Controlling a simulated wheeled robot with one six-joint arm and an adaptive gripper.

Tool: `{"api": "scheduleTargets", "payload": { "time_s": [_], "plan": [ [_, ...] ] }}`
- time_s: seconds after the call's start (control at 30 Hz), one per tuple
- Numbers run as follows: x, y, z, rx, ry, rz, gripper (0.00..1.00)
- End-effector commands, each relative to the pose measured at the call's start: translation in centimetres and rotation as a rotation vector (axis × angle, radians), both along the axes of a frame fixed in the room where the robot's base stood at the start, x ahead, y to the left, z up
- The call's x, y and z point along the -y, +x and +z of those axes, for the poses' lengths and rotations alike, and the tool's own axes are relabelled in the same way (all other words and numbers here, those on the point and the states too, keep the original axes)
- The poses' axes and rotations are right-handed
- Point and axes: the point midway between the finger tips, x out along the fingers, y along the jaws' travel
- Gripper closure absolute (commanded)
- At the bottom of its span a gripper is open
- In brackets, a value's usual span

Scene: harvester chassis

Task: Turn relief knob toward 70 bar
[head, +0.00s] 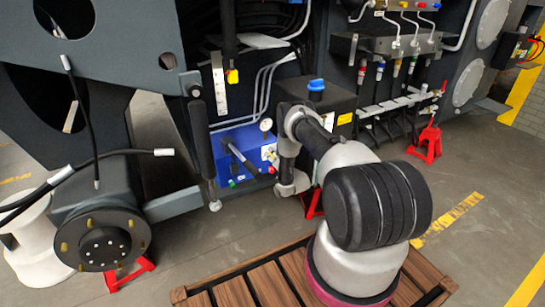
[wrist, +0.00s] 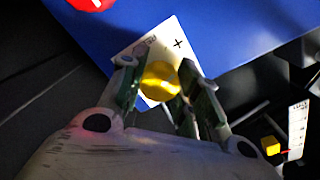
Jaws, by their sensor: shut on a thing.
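The relief knob (wrist: 160,80) is a round yellow knob in the wrist view, in front of a white label plate (wrist: 180,42) with a plus sign. The plate is on the blue block (wrist: 235,40). My gripper (wrist: 159,86) has one finger on each side of the knob and is shut on it. In the head view, the blue block (head: 229,141) stands low on the chassis, with a small round gauge (head: 266,124) at its top edge. The gauge is too small to read.
A red round part (wrist: 92,3) shows at the wrist view's top edge. Hoses (head: 378,85) hang at the right, above a red stand (head: 428,143). A slatted wooden pallet (head: 235,292) lies on the floor.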

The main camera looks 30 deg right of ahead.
Motion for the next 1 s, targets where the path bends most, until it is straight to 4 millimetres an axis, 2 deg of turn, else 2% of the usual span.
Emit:
{"api": "scheduleTargets", "payload": {
  "time_s": [0.07,0.1,0.2,0.23,0.53,0.63,0.77,1.0],
  "plan": [
    [0.1,0.0,0.0,0.000,0.000,-0.001,0.92],
    [0.1,0.0,0.0,0.000,0.000,-0.001,0.66],
    [0.1,0.0,0.0,0.000,-0.001,-0.001,0.48],
    [0.0,0.0,0.0,0.000,-0.001,-0.001,0.45],
    [0.0,-0.1,0.0,-0.001,-0.001,-0.001,0.45],
    [0.1,-0.8,-0.1,-0.002,0.000,-0.001,0.45],
    [0.1,-3.0,0.0,-0.004,0.000,-0.001,0.45],
    [0.2,-8.4,0.1,-0.003,0.001,-0.001,0.45]
  ]
}}
